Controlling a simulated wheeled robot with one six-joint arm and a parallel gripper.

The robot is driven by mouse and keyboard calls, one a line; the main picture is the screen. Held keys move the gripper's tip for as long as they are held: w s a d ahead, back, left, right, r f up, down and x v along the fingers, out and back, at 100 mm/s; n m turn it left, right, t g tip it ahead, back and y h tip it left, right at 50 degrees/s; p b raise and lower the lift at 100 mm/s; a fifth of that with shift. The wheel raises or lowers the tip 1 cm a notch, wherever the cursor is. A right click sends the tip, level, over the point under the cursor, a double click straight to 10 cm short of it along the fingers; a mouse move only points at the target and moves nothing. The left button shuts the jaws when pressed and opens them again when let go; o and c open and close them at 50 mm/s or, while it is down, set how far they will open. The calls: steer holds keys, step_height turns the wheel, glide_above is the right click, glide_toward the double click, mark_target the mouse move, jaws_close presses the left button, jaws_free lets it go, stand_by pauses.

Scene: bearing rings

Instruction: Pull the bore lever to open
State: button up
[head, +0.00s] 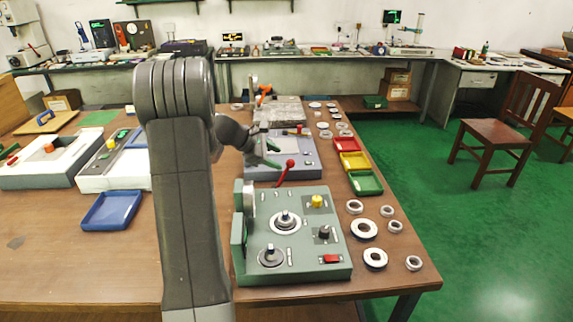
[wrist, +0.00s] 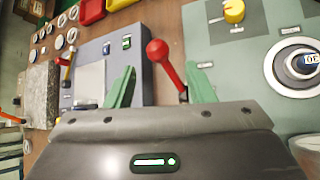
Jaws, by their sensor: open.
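A lever with a red ball knob (wrist: 158,50) and a red shaft shows between my fingers in the wrist view. In the head view its red knob (head: 290,163) stands at the near edge of the blue-grey unit, by the green unit. My gripper (wrist: 161,72) is open, with one green finger on each side of the lever. No contact with the lever is clear. In the head view my gripper (head: 275,155) is just left of the knob. The lever's base is partly hidden by my gripper in the wrist view.
The green unit (head: 305,262) with dials and a yellow knob stands in front. The blue-grey unit (head: 305,150) lies behind. Red (head: 347,144), yellow (head: 354,162) and green (head: 366,183) trays and several rings line the right side. A blue tray (head: 112,210) is at left.

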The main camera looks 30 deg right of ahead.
steer(key=shift+v, duration=2.1)
steer(key=shift+o, duration=0.2)
